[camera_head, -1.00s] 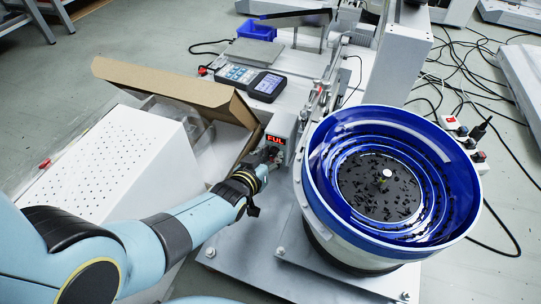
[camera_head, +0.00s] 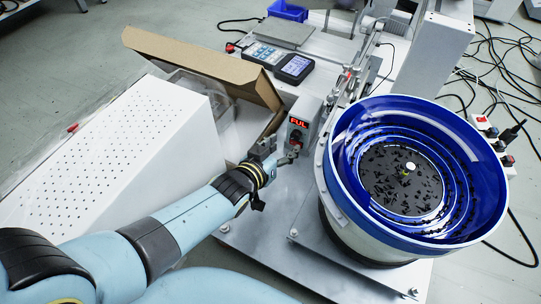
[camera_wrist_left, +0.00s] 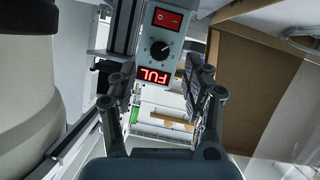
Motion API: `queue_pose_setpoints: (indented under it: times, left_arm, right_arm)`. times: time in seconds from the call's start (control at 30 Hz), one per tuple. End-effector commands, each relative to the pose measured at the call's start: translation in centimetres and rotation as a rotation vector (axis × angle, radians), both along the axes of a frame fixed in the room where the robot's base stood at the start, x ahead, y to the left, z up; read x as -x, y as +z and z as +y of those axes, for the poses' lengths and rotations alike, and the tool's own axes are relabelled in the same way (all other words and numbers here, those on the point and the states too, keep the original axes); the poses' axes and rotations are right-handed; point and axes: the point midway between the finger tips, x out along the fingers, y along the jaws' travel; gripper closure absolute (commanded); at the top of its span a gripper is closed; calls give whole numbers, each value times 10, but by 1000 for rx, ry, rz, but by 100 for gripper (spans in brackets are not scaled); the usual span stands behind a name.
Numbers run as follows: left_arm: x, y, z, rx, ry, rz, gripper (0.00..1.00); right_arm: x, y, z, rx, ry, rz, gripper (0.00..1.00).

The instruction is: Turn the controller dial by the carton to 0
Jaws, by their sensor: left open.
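The grey controller (camera_head: 303,112) stands beside the open brown carton (camera_head: 195,62). The dark round dial (camera_head: 295,135) is on the same face, partly crowded by my fingers. In the left wrist view the controller (camera_wrist_left: 140,50) is upside down, with the dial (camera_wrist_left: 160,48) between the red switch (camera_wrist_left: 167,19) and the display (camera_wrist_left: 155,75). My left gripper (camera_head: 282,151) is just in front of the controller. In the wrist view its fingers (camera_wrist_left: 161,85) are spread, with nothing between them and the dial beyond. My right gripper is out of view.
A blue bowl feeder (camera_head: 345,185) with black parts stands close right of the controller. A white perforated box (camera_head: 110,150) lies left, by the carton. The metal base plate (camera_head: 265,232) in front is partly bare.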

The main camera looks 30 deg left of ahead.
Motion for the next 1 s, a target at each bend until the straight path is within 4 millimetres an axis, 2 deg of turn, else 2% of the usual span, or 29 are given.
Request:
queue_pose_setpoints:
  times: [0.1, 0.3, 0.47, 1.0]
  left_arm:
    - [27, 10, 3, 0, 1, 1, 51]
    - [53, 22, 7, 0, 0, 0, 51]
    - [60, 25, 8, 0, 0, -1, 51]
    - [60, 25, 8, 0, 0, 0, 51]
  right_arm:
    - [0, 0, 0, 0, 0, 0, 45]
    - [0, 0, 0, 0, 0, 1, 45]
    - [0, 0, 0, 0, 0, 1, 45]
    - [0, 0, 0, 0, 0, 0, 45]
